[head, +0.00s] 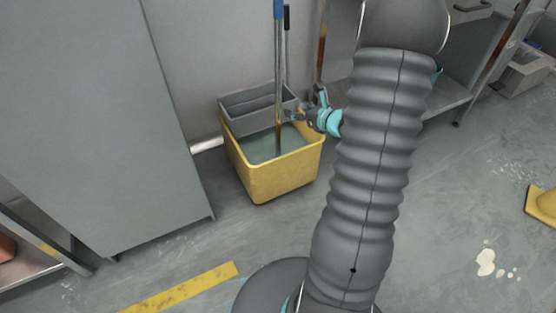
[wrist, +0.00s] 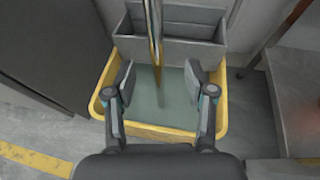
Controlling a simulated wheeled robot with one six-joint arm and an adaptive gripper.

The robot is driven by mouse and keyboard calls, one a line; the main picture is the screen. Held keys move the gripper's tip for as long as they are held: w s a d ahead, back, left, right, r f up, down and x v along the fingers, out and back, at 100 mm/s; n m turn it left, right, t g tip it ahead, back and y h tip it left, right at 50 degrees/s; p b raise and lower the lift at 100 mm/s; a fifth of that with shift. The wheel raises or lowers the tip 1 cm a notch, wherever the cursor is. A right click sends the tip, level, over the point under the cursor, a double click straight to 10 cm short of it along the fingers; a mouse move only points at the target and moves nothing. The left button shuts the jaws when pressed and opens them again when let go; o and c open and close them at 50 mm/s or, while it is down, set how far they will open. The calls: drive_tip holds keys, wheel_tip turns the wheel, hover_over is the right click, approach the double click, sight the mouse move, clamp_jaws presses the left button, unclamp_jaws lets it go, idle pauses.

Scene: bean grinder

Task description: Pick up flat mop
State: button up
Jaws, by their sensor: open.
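The flat mop's long metal handle (head: 279,75), with a blue upper end, stands nearly upright in a yellow bucket (head: 270,180). Its lower end goes into the grey-green water, and the mop head cannot be made out. My gripper (head: 300,109) is over the right side of the bucket, close to the handle. In the wrist view my gripper (wrist: 159,77) is open and empty, its two fingers spread wide. The handle (wrist: 155,38) shows between and beyond the fingertips, with no visible contact.
A grey wringer (head: 258,107) sits on the bucket's back edge. A second, dark handle (head: 287,35) stands behind the mop handle. A tall grey cabinet (head: 110,120) is at left and a metal shelf unit (head: 455,90) at right. Pale spill spots (head: 486,263) lie on the open floor at right.

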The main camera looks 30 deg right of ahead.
sight(278, 103)
drive_tip(key=shift+a+x, duration=0.15)
drive_tip(key=shift+x, duration=2.25)
drive_tip(key=shift+a+x, duration=0.15)
drive_tip(key=shift+x, duration=2.3)
drive_tip(key=shift+r, duration=0.15)
clamp_jaws()
